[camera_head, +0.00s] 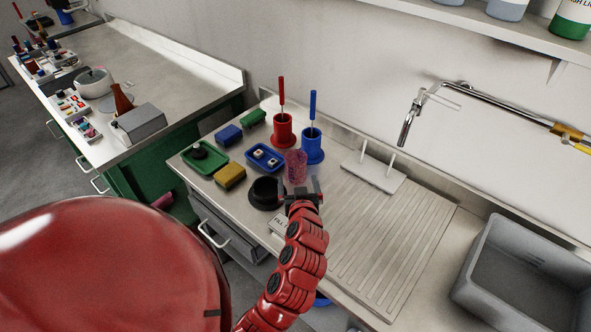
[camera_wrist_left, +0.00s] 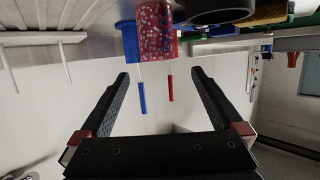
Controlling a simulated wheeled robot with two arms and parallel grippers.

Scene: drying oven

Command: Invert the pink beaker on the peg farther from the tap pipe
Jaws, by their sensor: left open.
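The pink speckled beaker (camera_head: 296,166) stands on the counter in front of the red and blue holders. In the left wrist view the beaker (camera_wrist_left: 157,32) shows just beyond the fingertips, lined up with the gap between them. My left gripper (camera_head: 302,190) is open and empty, close on the near side of the beaker. A white stand (camera_head: 374,176) has two upright pegs; the left peg (camera_head: 363,149) is farther from the tap pipe (camera_head: 408,125) than the right peg (camera_head: 391,161). Both pegs look bare. My right gripper is not in view.
A red holder (camera_head: 283,131) and a blue holder (camera_head: 312,146) stand close behind the beaker. A black round dish (camera_head: 265,194) is close at its left. The ribbed drainboard (camera_head: 385,235) is clear; a grey sink (camera_head: 525,285) is at right.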

